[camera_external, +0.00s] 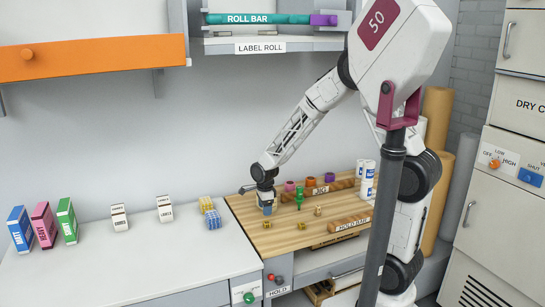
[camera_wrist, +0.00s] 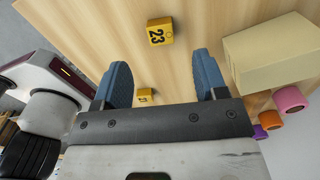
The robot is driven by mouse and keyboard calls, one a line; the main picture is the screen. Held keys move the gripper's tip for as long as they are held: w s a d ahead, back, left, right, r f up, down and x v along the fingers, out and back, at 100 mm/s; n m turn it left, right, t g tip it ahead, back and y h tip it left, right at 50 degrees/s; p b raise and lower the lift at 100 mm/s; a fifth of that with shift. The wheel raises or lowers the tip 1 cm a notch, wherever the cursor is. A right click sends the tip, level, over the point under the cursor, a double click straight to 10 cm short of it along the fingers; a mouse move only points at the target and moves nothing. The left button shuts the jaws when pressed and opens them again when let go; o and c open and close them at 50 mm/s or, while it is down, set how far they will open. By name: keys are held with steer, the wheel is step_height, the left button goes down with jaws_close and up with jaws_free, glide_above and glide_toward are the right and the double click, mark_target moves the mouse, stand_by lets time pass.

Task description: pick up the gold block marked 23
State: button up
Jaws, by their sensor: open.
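The gold block marked 23 (camera_wrist: 159,32) lies on the wooden board in the wrist view, its black number facing up. It is beyond my fingertips, roughly centred between them and apart from both. A second gold block (camera_wrist: 147,94) sits nearer the gripper body, partly hidden, its marking hard to read. My gripper (camera_wrist: 160,60) has its two blue fingers spread wide with nothing held. In the external view my gripper (camera_external: 267,206) hangs over the left part of the board. Small gold blocks lie there, one at the right (camera_external: 318,211); their numbers are unreadable in that view.
The wooden board (camera_external: 285,240) carries a jig bar (camera_external: 322,190) with coloured rings behind and a hold bar (camera_external: 349,224) in front. A pale box-like block (camera_wrist: 272,50) and a pink ring (camera_wrist: 290,98) are right in the wrist view. White cans (camera_external: 367,180) stand at the right.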

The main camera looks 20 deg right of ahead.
mark_target(265, 225)
steer(key=shift+f, duration=1.25)
steer(key=shift+f, duration=0.1)
steer(key=shift+f, duration=2.5)
steer(key=c, duration=1.1)
